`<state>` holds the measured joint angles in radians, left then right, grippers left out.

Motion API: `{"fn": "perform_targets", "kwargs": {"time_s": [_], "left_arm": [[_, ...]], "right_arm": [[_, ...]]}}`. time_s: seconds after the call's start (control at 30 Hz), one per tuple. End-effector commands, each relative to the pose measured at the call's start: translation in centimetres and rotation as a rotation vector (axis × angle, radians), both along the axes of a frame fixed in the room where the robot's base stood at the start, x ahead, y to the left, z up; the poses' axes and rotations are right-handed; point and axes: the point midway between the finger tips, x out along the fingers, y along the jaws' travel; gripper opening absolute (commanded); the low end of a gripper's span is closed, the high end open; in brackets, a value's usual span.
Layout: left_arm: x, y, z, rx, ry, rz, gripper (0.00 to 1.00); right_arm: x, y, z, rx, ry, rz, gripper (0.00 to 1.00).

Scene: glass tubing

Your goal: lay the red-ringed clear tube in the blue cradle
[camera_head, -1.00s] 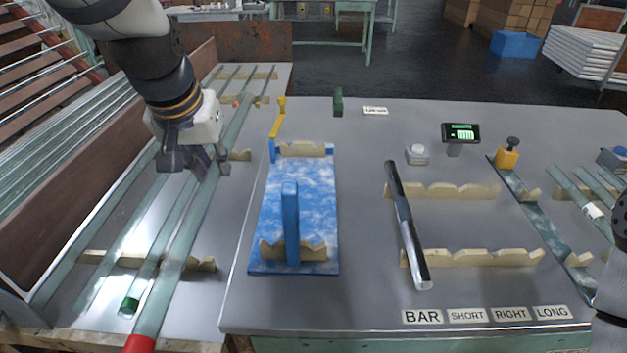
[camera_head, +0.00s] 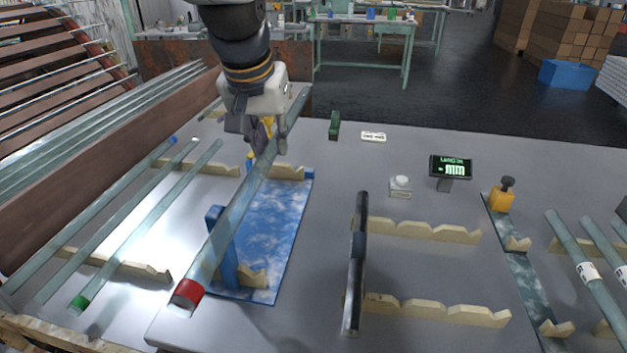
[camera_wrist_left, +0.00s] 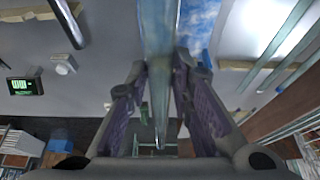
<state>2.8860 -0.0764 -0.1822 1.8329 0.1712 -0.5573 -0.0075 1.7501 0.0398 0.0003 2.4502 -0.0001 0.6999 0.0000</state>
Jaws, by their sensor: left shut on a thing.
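The red-ringed clear tube (camera_head: 228,217) is held aslant over the blue cradle, its red-ringed end (camera_head: 187,294) near and to the left, its other end up and to the right. My left gripper (camera_head: 264,138) is shut on it toward its far part. The left wrist view shows the tube (camera_wrist_left: 158,40) between the two fingers. The blue cradle (camera_head: 272,222) is a mottled blue board with notched wooden supports and a blue upright post (camera_head: 220,245). The tube and gripper hide part of it; I cannot tell whether the tube touches it. My right gripper is not visible.
Several tubes, one green-ended (camera_head: 80,303), lie on the left rack (camera_head: 130,268). A dark bar (camera_head: 356,265) rests on notched wooden supports (camera_head: 430,308) right of the cradle. A green display (camera_head: 451,168), a white-topped button box (camera_head: 400,187) and a green block (camera_head: 334,125) stand behind.

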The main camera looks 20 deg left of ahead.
Motion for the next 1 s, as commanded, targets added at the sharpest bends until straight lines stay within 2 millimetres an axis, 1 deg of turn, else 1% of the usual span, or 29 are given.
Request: {"fn": "perform_targets", "kwargs": {"time_s": [0.03,0.1,0.2,0.33,0.4,0.5,0.57,0.77,1.0], "left_arm": [[-0.1,0.0,-1.9,-0.001,0.008,0.001,0.0],[-0.1,0.0,-4.1,-0.001,0.007,0.001,0.0],[0.0,0.0,-6.5,-0.002,0.003,0.001,0.0],[0.0,0.0,-8.3,-0.001,0.001,0.0,0.0],[-0.1,0.0,-9.8,-0.001,0.003,0.0,0.0],[0.0,0.0,-11.2,-0.001,0.0,0.001,0.0],[0.0,0.0,-11.6,-0.001,-0.001,0.001,0.0],[0.1,0.0,-11.6,0.0,-0.003,0.0,0.0],[0.1,0.0,-12.3,0.0,-0.002,0.0,0.0]], "right_arm": [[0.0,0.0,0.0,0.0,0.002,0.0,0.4],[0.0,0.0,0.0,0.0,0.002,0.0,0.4],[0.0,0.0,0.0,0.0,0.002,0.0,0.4],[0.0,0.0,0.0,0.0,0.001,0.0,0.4],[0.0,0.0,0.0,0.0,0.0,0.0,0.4],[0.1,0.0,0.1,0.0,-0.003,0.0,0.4],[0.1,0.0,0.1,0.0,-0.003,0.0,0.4],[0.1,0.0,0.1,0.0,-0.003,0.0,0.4],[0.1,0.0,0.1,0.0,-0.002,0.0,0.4]]}}
